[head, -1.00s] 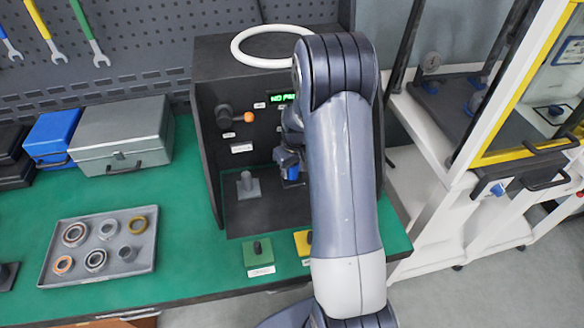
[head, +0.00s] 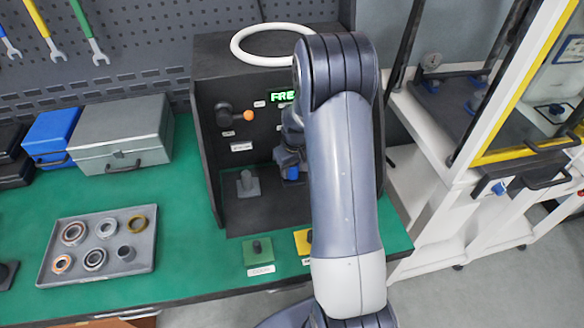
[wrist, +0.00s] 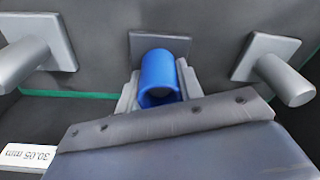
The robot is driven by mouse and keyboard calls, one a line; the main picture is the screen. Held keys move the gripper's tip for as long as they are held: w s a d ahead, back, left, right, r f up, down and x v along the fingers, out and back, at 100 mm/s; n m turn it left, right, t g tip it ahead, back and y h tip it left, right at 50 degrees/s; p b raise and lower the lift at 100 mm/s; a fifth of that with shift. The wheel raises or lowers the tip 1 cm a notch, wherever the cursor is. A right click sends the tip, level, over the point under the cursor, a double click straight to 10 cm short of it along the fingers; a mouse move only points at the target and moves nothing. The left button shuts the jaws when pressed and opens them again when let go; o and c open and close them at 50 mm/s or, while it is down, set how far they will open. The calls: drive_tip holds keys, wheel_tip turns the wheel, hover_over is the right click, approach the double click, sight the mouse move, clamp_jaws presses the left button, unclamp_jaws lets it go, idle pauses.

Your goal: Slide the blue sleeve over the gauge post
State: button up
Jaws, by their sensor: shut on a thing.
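The blue sleeve (wrist: 162,72) is between the fingers of my gripper (wrist: 157,90) in the wrist view, and the gripper is shut on it. One end of its bore faces the camera. A square grey base plate (wrist: 139,42) shows directly behind the sleeve, with no post visible there. I cannot tell whether a post is inside the sleeve. Grey posts on plates stand to the left (wrist: 20,62) and right (wrist: 284,80), apart from the sleeve. In the head view, the sleeve (head: 292,173) shows low inside the black booth, right of a grey post (head: 247,183). My arm hides much there.
The black booth's left wall (head: 210,160) stands close by. A green display (head: 284,96) is partly hidden by my arm. An orange-tipped lever (head: 237,116) sticks out. Green (head: 258,252) and yellow (head: 302,242) blocks sit in front. A tray of rings (head: 140,262) lies left.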

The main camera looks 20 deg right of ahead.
drive_tip(key=shift+f, duration=0.1)
idle(0.3)
drive_tip(key=o, duration=1.2)
drive_tip(key=shift+r+p, duration=2.6)
drive_tip(key=shift+r, duration=1.95)
